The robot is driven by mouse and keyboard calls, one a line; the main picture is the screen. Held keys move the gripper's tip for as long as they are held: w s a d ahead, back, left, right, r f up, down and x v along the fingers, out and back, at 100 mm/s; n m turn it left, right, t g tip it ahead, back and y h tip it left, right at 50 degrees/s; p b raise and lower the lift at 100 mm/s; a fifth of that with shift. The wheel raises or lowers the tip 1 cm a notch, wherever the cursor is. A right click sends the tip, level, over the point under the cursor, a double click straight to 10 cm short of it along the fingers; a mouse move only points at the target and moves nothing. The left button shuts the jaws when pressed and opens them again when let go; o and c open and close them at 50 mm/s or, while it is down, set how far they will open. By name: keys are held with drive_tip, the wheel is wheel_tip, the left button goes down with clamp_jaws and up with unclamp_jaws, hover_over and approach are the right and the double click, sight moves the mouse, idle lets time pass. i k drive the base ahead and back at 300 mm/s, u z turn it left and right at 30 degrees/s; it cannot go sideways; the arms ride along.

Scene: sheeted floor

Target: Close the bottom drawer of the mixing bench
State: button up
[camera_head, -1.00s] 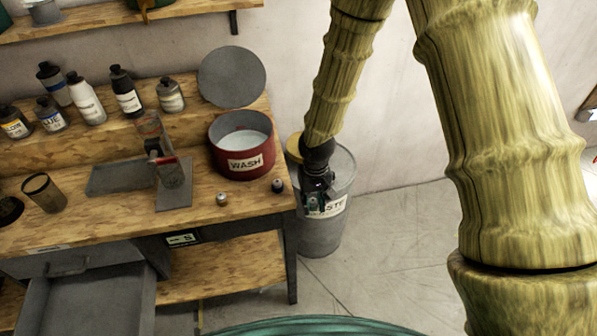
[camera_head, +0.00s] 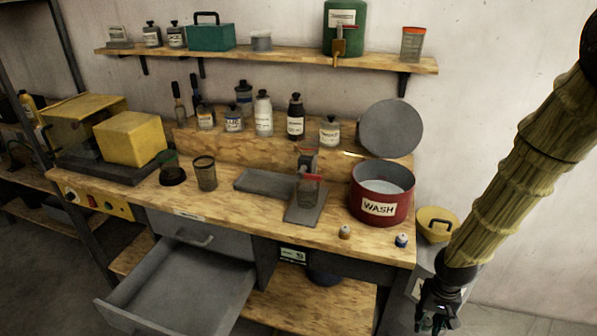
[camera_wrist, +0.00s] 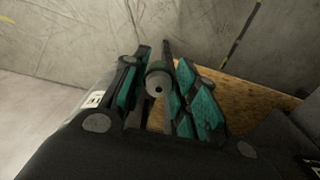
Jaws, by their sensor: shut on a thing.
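The mixing bench (camera_head: 250,215) has a grey upper drawer (camera_head: 225,242), which is shut. Below it a grey bottom drawer (camera_head: 190,285) stands pulled far out toward the camera and looks empty. Its near end is close to the frame's bottom edge. My gripper (camera_head: 437,318) is low at the bottom right, in front of the waste bin and well to the right of the drawer. In the wrist view my gripper (camera_wrist: 158,85) is shut on a small round grey-green piece (camera_wrist: 157,80). What this piece is cannot be told.
A red WASH pot (camera_head: 380,200), two small caps (camera_head: 345,231) and several bottles stand on the bench top. The waste bin (camera_head: 425,265), with a yellow lid (camera_head: 437,222), stands at the bench's right end. A shelf (camera_head: 270,58) runs above. Bare floor shows at the left.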

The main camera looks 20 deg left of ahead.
sight(192, 292)
drive_tip(key=k, duration=0.2)
drive_tip(key=u, duration=3.85)
drive_tip(key=k, duration=1.05)
drive_tip(key=z, duration=1.5)
drive_tip(key=i, duration=1)
